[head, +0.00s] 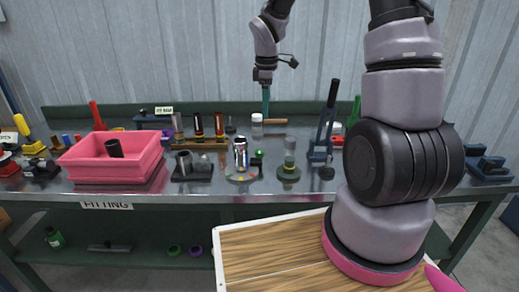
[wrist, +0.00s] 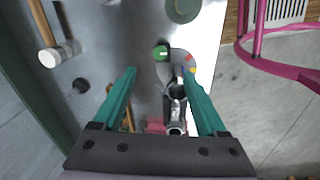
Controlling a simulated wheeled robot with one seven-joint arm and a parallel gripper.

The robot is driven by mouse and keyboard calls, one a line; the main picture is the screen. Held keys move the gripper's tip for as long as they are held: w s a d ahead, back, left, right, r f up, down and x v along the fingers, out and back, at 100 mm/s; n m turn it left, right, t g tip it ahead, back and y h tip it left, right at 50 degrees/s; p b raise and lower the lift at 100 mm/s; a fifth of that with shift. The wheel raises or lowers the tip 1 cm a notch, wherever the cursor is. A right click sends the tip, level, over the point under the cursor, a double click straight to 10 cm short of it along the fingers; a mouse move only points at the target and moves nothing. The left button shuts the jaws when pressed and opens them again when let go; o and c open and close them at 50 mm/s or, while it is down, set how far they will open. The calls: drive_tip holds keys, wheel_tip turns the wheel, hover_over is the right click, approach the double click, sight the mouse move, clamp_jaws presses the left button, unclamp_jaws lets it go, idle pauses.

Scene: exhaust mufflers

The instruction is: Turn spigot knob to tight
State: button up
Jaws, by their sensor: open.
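A shiny metal spigot cylinder (head: 240,150) stands on a round grey base (head: 241,178) with coloured marks, near the middle of the bench. A small green knob (head: 258,154) shows just right of it. In the wrist view, the green knob (wrist: 160,53) has a pale mark and sits at the edge of the grey base, beside red and yellow patches. The spigot (wrist: 177,92) shows between my fingers there. My gripper (wrist: 159,74) is open and empty, with teal fingers apart. In the head view, my gripper (head: 266,103) hangs above the bench's back part, behind the spigot.
A similar round stand (head: 289,173) is right of the spigot, and a dark block fixture (head: 192,168) is left. A pink bin (head: 112,160) is farther left. A white-headed mallet (wrist: 60,53) lies at the back. Tall dark clamps (head: 325,125) stand at right.

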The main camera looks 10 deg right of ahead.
sight(260, 151)
drive_tip(key=f+n, duration=0.1)
drive_tip(key=f, duration=0.4)
drive_tip(key=w+a+f+n, duration=0.1)
drive_tip(key=f, duration=0.5)
drive_tip(key=w+f+n+g, duration=0.1)
drive_tip(key=f, duration=0.5)
drive_tip(key=shift+a+f, duration=0.15)
drive_tip(key=shift+a, duration=0.2)
clamp_jaws()
